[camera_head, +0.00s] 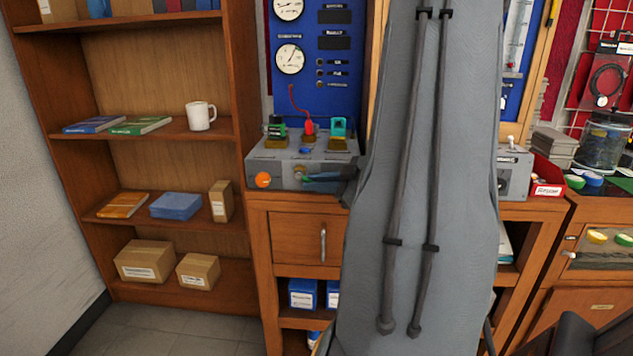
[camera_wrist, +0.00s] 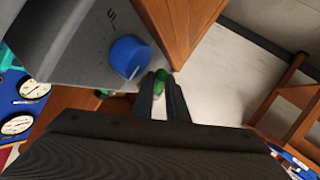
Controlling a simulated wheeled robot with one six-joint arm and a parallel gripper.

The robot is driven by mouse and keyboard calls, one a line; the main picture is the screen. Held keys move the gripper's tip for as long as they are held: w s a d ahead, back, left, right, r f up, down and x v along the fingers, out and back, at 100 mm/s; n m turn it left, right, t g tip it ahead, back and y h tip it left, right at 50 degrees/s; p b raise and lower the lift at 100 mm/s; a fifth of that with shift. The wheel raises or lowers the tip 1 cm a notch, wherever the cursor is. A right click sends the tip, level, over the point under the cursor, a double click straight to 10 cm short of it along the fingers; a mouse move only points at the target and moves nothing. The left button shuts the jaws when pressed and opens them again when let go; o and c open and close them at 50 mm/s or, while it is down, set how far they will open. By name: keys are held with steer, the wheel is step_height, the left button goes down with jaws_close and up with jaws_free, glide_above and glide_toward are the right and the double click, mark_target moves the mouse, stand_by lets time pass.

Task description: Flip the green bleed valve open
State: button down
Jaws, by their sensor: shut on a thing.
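The green bleed valve shows in the wrist view as a small green handle (camera_wrist: 160,78) between my fingertips. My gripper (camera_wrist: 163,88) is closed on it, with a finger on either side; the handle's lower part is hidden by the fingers. In the head view my gripper (camera_head: 309,177) is at the front face of the grey bench box (camera_head: 283,170), right of an orange knob (camera_head: 263,180). A small brass-coloured fitting (camera_head: 299,171) shows at the fingertips there. I cannot tell the handle's angle.
A blue knob (camera_wrist: 130,57) sits close beside my fingers in the wrist view. On top of the box stand a green-and-black fitting (camera_head: 276,128), a red one (camera_head: 309,128) and a teal one (camera_head: 339,127). The gauge panel (camera_head: 338,75) rises behind. My arm hides the centre.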

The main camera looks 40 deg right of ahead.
steer(key=c, duration=2)
jaws_free()
steer(key=v, duration=0.7)
steer(key=shift+s+r, duration=0.1)
steer(key=shift+s, duration=0.3)
